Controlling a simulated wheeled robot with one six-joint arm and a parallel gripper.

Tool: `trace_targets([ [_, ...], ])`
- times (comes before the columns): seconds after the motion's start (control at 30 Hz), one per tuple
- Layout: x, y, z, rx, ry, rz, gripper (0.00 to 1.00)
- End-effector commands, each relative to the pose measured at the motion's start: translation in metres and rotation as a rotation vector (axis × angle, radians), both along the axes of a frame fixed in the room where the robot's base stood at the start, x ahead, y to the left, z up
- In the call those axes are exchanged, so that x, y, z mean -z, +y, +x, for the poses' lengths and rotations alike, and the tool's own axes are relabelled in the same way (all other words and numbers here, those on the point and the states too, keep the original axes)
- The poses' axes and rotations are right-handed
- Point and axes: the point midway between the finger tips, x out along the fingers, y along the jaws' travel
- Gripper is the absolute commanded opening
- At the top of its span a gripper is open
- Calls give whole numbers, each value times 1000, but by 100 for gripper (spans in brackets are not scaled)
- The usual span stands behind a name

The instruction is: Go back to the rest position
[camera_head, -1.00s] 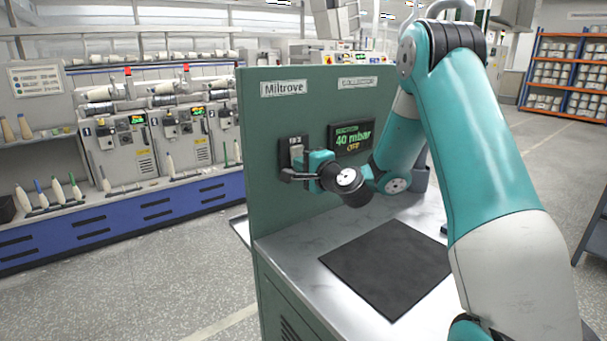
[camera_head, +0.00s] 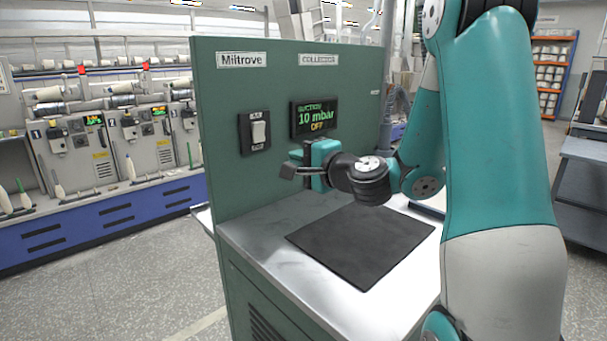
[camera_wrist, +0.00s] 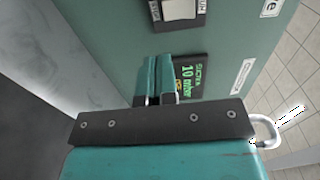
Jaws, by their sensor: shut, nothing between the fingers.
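My gripper (camera_head: 290,170) is shut and empty. It hangs in the air in front of the green panel (camera_head: 222,130), below and to the right of the rocker switch (camera_head: 258,133) and apart from it. The display (camera_head: 314,118) beside the switch reads suction 10 mbar, OFF. In the wrist view the closed fingers (camera_wrist: 157,98) point toward the panel, with the switch (camera_wrist: 180,9) at the top and part of the display (camera_wrist: 190,78) behind them.
Below my gripper is a metal worktop (camera_head: 255,235) with a bare black mat (camera_head: 362,243). Spinning machines (camera_head: 100,145) stand at the left. A grey cabinet (camera_head: 582,185) stands at the right. Open floor (camera_head: 110,285) lies at the lower left.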

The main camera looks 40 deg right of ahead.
Motion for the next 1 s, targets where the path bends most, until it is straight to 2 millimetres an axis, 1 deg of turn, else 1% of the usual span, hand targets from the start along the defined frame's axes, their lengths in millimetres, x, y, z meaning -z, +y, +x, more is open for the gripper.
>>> trace_targets([
  [0.03, 2, -1, -5, 3, -1, 0, 0],
  [0.1, 2, 0, -10, 0, -1, 1, 0],
  [0.2, 1, 0, -12, -1, -1, 0, 0],
  [0.77, 0, 2, -12, -8, 1, -3, 0],
  [0.87, -5, 21, -11, -70, 14, -43, 0],
  [0.97, -15, 68, -12, -232, 51, -147, 0],
  [1.0, -18, 93, -16, -326, 73, -209, 0],
])
